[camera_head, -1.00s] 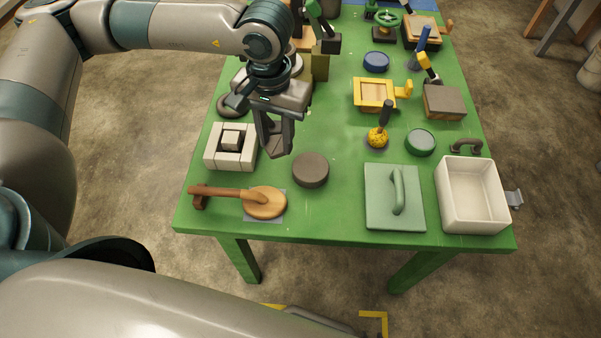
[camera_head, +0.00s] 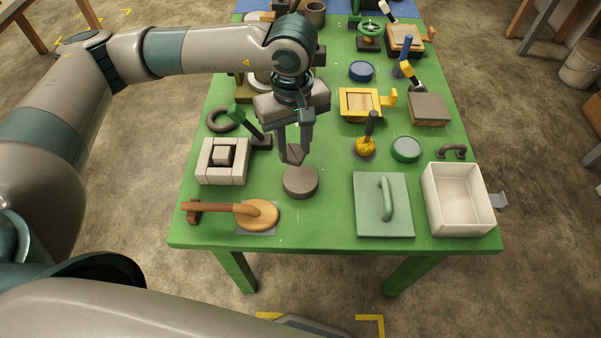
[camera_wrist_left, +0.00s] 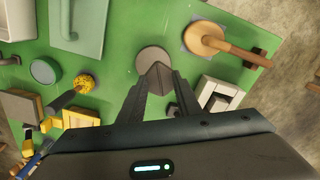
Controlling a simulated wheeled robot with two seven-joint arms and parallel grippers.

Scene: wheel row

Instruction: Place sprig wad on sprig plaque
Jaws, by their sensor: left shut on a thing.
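My left gripper (camera_head: 294,160) points down, shut on a small grey-brown angular piece, which looks like the sprig wad (camera_head: 293,154). The piece also shows between the fingertips in the left wrist view (camera_wrist_left: 156,77). Just below it in the head view is a round, flat grey-brown disc, which looks like the sprig plaque (camera_head: 300,184). The disc lies on the green table, and the left wrist view shows it partly behind the held piece (camera_wrist_left: 153,57). I cannot tell whether the piece touches the disc. My right gripper is not in view.
A white block frame (camera_head: 222,174) stands left of the disc. A wooden-handled round paddle (camera_head: 260,214) lies in front-left. A pale green handled plate (camera_head: 372,222), a white bin (camera_head: 459,229) and a green disc (camera_head: 406,149) are to the right. Bare green table separates them.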

